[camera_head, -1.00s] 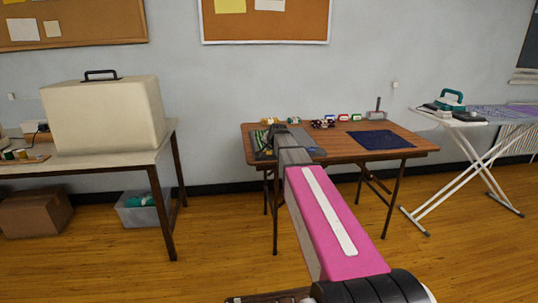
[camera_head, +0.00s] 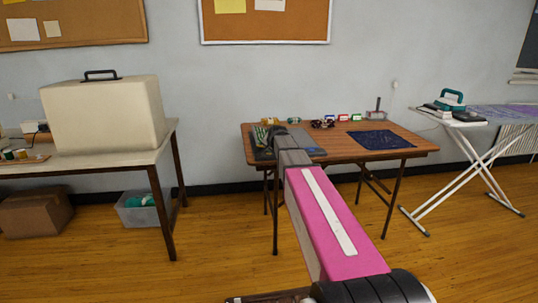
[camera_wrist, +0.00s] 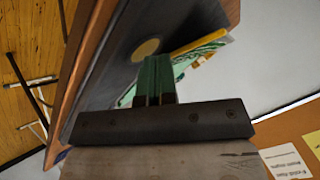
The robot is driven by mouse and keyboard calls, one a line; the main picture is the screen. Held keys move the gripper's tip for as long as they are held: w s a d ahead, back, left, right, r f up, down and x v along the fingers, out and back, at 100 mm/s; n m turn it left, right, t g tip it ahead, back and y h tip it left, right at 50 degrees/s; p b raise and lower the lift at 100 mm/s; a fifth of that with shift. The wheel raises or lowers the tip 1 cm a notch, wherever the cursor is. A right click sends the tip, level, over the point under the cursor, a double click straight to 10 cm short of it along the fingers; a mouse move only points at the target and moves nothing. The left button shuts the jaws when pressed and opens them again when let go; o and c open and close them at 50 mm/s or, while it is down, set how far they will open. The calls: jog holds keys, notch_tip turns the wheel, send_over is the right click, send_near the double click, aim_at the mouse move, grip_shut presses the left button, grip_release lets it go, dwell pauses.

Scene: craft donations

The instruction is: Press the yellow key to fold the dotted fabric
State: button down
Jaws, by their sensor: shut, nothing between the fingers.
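A round yellow key (camera_wrist: 146,49) lies on a dark flat board (camera_wrist: 118,60) in the wrist view. My gripper (camera_wrist: 155,64), with green fingers, is shut and empty close to the key; I cannot tell whether it touches it. A green-and-white patterned fabric (camera_wrist: 208,48) lies beyond the fingers, along a yellow bar (camera_wrist: 200,40). In the head view my gripper (camera_head: 276,132) is over the left part of the brown table, partly hidden by my arm. The board (camera_head: 262,154) shows there too, with green striped fabric (camera_head: 260,135) at its back. Dots cannot be made out on it.
A navy cloth (camera_head: 381,139) lies flat on the brown table (camera_head: 345,150). Several small coloured items and a grey container (camera_head: 376,114) stand along its back edge. An ironing board (camera_head: 470,122) with an iron (camera_head: 451,100) is at right, a table with a beige case (camera_head: 105,115) at left.

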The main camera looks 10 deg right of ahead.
aim_at(270, 154)
jog(key=shift+r, duration=0.1)
dwell(0.3)
jog(key=shift+r, duration=0.9)
jog(key=shift+r, duration=2.35)
jog(key=s+f+n+g, duration=0.4)
jog(key=s+f, duration=1)
jog(key=s, duration=0.4)
jog(key=s+f+n+g+h, duration=0.1)
jog(key=s+f+n+g, duration=0.2)
jog(key=s+f, duration=1.1)
jog(key=s+g, duration=0.2)
jog(key=s, duration=0.3)
jog(key=shift+a+f+n, duration=0.3)
jog(key=shift+f+n, duration=0.05)
jog(key=shift+n, duration=0.05)
